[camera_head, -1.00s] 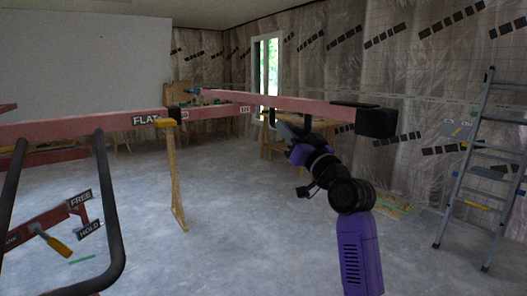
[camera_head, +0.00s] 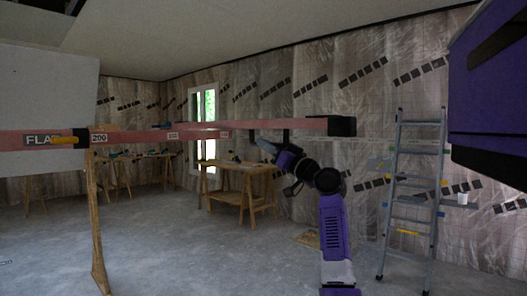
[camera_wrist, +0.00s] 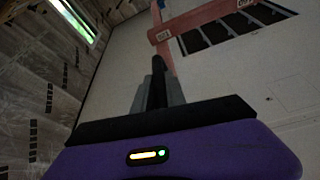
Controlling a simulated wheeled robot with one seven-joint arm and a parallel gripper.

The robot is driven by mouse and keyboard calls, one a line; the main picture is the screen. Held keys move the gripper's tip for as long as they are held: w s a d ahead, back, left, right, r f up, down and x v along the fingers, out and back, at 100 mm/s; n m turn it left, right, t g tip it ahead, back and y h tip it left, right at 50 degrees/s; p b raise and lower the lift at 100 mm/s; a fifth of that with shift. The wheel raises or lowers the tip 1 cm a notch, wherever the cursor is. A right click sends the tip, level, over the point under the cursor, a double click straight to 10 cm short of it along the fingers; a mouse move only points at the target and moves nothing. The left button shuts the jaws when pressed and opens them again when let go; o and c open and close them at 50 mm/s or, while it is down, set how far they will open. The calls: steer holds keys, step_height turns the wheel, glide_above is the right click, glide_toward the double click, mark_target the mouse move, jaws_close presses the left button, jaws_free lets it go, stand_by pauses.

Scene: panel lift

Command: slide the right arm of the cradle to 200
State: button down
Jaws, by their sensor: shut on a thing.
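The right arm of the cradle is a long red bar (camera_head: 290,125) with a black block (camera_head: 342,126) at its right end. Two more number plates show farther right, too small to read surely. My gripper (camera_head: 264,146) is below the red bar, shut on a dark handle; its jaws hide most of it. In the wrist view my gripper (camera_wrist: 158,85) is shut on the narrow dark piece, with red bars (camera_wrist: 190,20) above.
A wooden post (camera_head: 95,215) stands below the bar at the left. A wooden workbench (camera_head: 238,187) stands behind my arm. A stepladder (camera_head: 413,200) leans near the right wall. The floor (camera_head: 190,245) between post and arm is clear.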

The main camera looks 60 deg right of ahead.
steer(key=shift+s+d, duration=0.25)
steer(key=shift+d, duration=0.05)
steer(key=c, duration=1.4)
jaws_free()
steer(key=shift+o, duration=0.2)
steer(key=shift+a, duration=0.1)
steer(key=shift+s+f, duration=0.15)
steer(key=v, duration=0.7)
steer(key=shift+s, duration=0.2)
steer(key=shift+a, duration=0.1)
